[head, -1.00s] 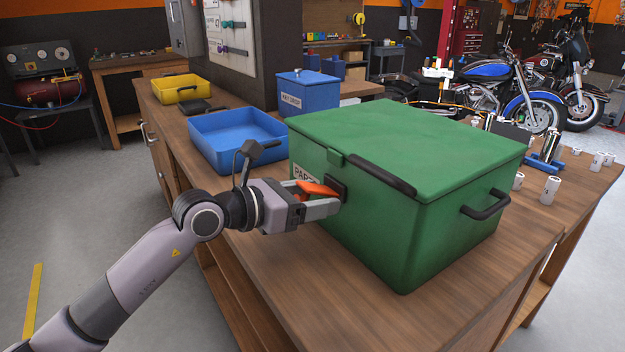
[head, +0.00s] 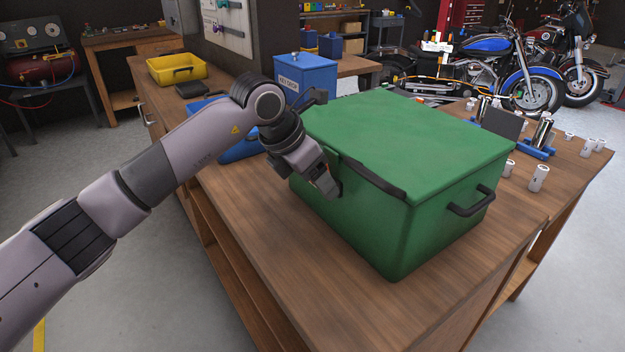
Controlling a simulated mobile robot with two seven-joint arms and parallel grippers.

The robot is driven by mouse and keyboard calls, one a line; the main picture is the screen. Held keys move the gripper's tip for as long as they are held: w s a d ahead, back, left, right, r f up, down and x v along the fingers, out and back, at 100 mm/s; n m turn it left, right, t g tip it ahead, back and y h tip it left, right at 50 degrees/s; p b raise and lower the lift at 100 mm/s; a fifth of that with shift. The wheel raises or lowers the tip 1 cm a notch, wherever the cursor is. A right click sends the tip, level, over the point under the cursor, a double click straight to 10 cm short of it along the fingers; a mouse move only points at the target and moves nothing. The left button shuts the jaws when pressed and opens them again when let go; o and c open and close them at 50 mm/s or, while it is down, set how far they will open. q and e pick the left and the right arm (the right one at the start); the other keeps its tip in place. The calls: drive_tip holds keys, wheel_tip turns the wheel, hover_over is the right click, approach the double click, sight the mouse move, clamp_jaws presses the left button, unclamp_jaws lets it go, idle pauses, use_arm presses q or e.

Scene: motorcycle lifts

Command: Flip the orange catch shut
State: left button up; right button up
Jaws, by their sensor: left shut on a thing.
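The green box (head: 440,235) stands on the workbench with its lid (head: 405,140) down. My left gripper (head: 332,191) comes in from the left and points down at the box's front face, just below the lid's front edge. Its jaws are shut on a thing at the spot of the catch. The orange catch itself is hidden behind the gripper, so its angle cannot be seen. My right gripper is not in view.
A blue tray (head: 238,149) is partly covered by my left arm. A blue key drop box (head: 308,75) and a yellow bin (head: 176,69) stand farther back. Several white cylinders (head: 538,178) stand right of the green box. The workbench front (head: 300,262) is clear.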

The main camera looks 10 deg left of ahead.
use_arm(q)
drive_tip(key=shift+w+d+r+g+y, duration=0.15)
drive_tip(key=shift+w+r+g+y, duration=0.05)
drive_tip(key=shift+g+y, duration=0.3)
drive_tip(key=shift+w+d+r+g+y, duration=0.15)
drive_tip(key=shift+r+g+y, duration=0.05)
drive_tip(key=shift+g+y, duration=0.25)
drive_tip(key=o, duration=0.9)
drive_tip(key=shift+b+v, duration=0.5)
drive_tip(key=shift+v, duration=3.05)
drive_tip(key=shift+w+d, duration=0.1)
